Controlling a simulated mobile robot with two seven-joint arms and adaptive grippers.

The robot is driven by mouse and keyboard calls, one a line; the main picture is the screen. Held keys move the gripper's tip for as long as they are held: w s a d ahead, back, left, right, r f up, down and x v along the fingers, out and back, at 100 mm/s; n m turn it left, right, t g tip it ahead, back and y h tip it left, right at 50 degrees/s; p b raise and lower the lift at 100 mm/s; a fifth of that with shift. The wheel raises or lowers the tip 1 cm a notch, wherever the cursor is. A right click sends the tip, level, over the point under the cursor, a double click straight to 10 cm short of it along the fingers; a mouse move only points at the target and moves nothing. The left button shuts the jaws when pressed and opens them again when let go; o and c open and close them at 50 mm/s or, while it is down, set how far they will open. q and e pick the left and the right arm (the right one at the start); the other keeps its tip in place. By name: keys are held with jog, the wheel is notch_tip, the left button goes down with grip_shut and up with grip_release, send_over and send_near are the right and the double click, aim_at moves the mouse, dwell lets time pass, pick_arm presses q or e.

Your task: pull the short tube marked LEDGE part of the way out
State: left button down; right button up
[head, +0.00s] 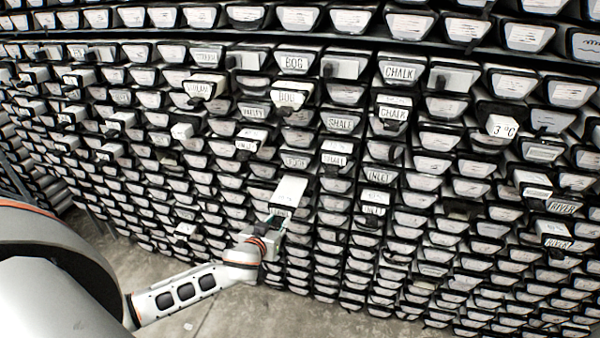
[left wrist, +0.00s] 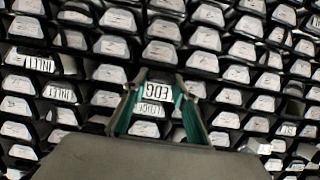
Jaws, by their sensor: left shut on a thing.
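The short tube marked LEDGE (head: 289,190) juts out of the rack in the lower middle of the head view, its pale top showing. My left gripper (head: 270,228) is at its front end, shut on it, and partly covers its front label. In the left wrist view, the picture is upside down and my left gripper's (left wrist: 160,82) two teal fingers stand on either side of labels with letters of LEDGE. Another front lettered LEDGE (head: 295,160) sits in the rack just above the pulled one. My right gripper is not in view.
The rack is packed with rows of labelled tube fronts. Several others jut out, such as a BOG tube (head: 288,98), an INLET tube (head: 375,198) and a RIVER tube (head: 555,230). Bare concrete floor (head: 225,310) shows below my left arm.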

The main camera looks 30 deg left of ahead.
pick_arm(q)
jog(key=s+d, duration=0.1)
jog(key=s, duration=0.5)
jog(key=shift+d, duration=0.2)
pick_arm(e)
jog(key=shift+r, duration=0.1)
pick_arm(q)
jog(key=shift+s, duration=0.1)
jog(key=c, duration=1.5)
grip_release()
jog(key=v, duration=1.2)
jog(key=shift+f, duration=0.1)
jog(key=s+d+f+m+g+h, duration=0.1)
jog(key=s+d+f+m, duration=0.1)
jog(key=d+f, duration=0.3)
jog(key=s+d+f+m+h, duration=0.2)
jog(key=s+d+f, duration=0.2)
jog(key=f, duration=0.3)
jog(key=s+d+f+m+g+h, duration=0.1)
jog(key=s+d+f+m+h, duration=0.1)
jog(key=d+f, duration=0.3)
jog(key=shift+s+d+f+m+g, duration=0.3)
jog(key=shift+s+f, duration=0.3)
jog(key=shift+f, duration=0.05)
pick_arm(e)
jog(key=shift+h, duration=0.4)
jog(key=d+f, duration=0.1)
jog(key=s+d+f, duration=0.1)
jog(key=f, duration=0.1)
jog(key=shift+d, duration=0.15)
